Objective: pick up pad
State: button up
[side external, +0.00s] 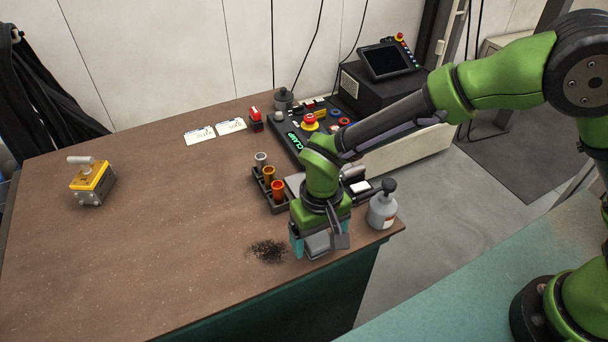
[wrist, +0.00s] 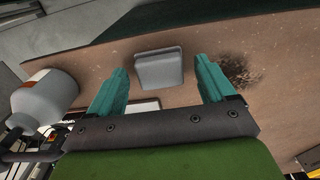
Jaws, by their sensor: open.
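A grey block with rounded edges, which looks like the pad, lies on the brown bench top; in the wrist view the pad (wrist: 159,72) shows ahead, between the teal fingers. In the side external view the pad (side external: 317,244) is partly hidden by my gripper, near the bench's front edge. My gripper (wrist: 161,66) points down over it with its fingers apart and nothing between them in contact that I can see. Whether the fingertips reach down beside the pad is unclear.
A dark patch of grit (side external: 267,251) lies left of the gripper. A grey bottle (side external: 382,210) stands close on the right. A rack of coloured cups (side external: 269,185) and a control panel (side external: 310,130) stand behind.

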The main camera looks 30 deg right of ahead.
jog(key=c, duration=1.1)
